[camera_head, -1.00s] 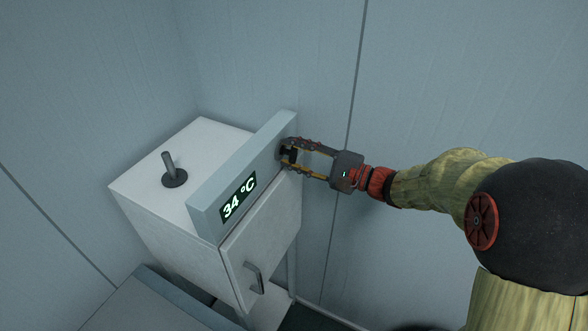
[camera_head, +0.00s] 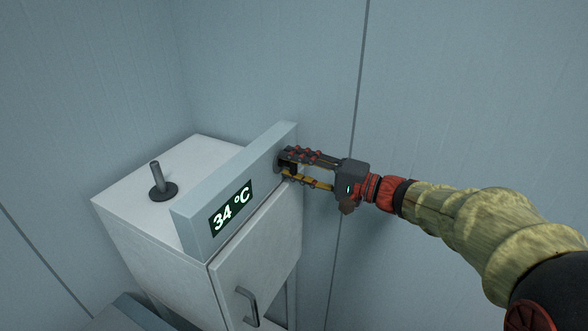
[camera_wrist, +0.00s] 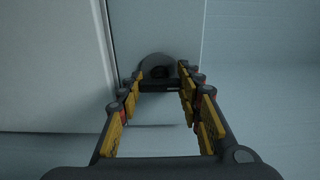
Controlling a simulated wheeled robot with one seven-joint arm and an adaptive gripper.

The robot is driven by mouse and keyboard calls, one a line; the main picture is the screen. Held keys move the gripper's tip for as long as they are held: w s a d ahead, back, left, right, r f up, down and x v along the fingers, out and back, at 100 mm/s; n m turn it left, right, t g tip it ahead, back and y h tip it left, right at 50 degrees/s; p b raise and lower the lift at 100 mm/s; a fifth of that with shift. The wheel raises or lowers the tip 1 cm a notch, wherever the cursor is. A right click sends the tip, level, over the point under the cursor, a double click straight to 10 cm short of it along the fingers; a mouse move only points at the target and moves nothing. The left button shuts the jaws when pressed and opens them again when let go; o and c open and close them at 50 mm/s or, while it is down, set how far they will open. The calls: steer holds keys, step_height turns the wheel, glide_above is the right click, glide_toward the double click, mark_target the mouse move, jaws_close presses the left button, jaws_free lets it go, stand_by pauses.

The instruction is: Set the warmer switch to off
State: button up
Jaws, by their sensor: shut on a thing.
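The warmer is a pale box with a grey front panel (camera_head: 262,165) and a lit display (camera_head: 231,208) reading 34 °C. The warmer switch is a dark knob (camera_head: 289,168) at the right end of that panel, mostly hidden by my fingers. In the wrist view its round grey base (camera_wrist: 158,64) shows, with a dark bar (camera_wrist: 161,86) across it between the fingertips. My gripper (camera_head: 285,165) reaches in from the right and is shut on the switch; it also shows in the wrist view (camera_wrist: 160,84). Any switch markings are not readable.
A short dark post (camera_head: 157,178) on a round base stands on top of the box. A door with a grey handle (camera_head: 248,306) is below the panel. Walls stand close behind; the space right of the box is open around my arm.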

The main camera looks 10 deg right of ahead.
steer(key=shift+f, duration=0.1)
steer(key=o, duration=1.2)
steer(key=v, duration=1.2)
